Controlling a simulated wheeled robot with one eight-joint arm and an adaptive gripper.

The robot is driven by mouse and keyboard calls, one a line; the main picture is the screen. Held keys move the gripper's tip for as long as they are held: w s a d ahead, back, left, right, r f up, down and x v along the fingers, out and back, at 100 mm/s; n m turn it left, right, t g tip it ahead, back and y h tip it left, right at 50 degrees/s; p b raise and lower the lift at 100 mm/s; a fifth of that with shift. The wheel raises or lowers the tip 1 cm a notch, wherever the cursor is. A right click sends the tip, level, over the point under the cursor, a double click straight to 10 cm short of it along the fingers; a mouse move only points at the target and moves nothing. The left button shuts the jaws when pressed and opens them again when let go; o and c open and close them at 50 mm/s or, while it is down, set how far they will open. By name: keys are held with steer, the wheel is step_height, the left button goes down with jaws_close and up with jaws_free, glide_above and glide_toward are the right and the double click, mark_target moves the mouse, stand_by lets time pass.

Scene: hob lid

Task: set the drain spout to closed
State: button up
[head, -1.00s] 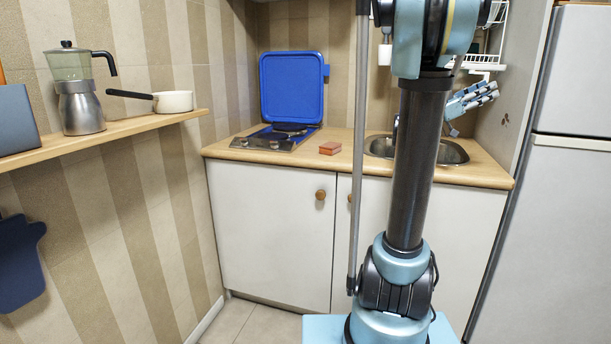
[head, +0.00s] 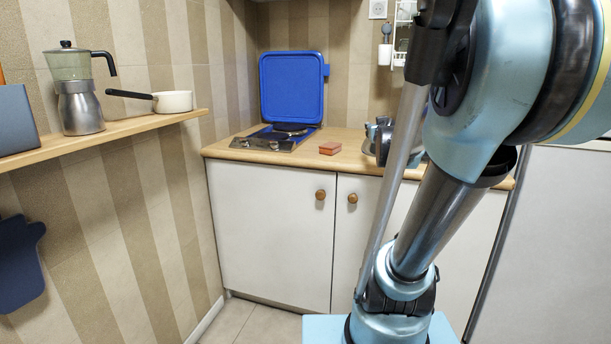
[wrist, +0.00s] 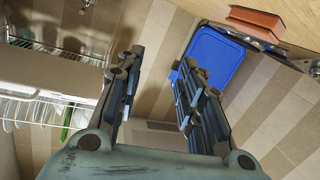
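I cannot make out the drain spout in either view. The sink is mostly hidden behind my arm in the head view. My gripper (wrist: 157,66) is open in the wrist view, its two dark fingers spread apart with nothing between them. In the head view, part of my gripper or wrist shows near the sink, left of my arm's thick upper link; its fingertips cannot be told apart there.
A blue hob lid (head: 291,88) stands raised behind the hob (head: 268,140). An orange-brown sponge (head: 330,148) lies on the wooden counter (head: 232,152). A dish rack (wrist: 40,95) holds plates. A wall shelf (head: 135,127) carries a moka pot (head: 80,95) and a pan (head: 173,101).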

steer(key=s+a+f+g+y, duration=0.1)
steer(key=s+a+f+g, duration=0.35)
steer(key=s+f, duration=0.5)
steer(key=s+a+f+g+y, duration=0.25)
steer(key=s+f+g, duration=0.35)
steer(key=s+f, duration=0.4)
steer(key=s+d+f+g+h, duration=0.1)
steer(key=s+f+g, duration=0.3)
steer(key=s+f, duration=0.4)
steer(key=s+h, duration=0.1)
steer(key=s, duration=0.2)
steer(key=shift+s+d+m, duration=0.25)
steer(key=shift+m, duration=0.15)
steer(key=shift+w+f, duration=0.15)
steer(key=shift+w, duration=0.35)
steer(key=shift+c, duration=0.6)
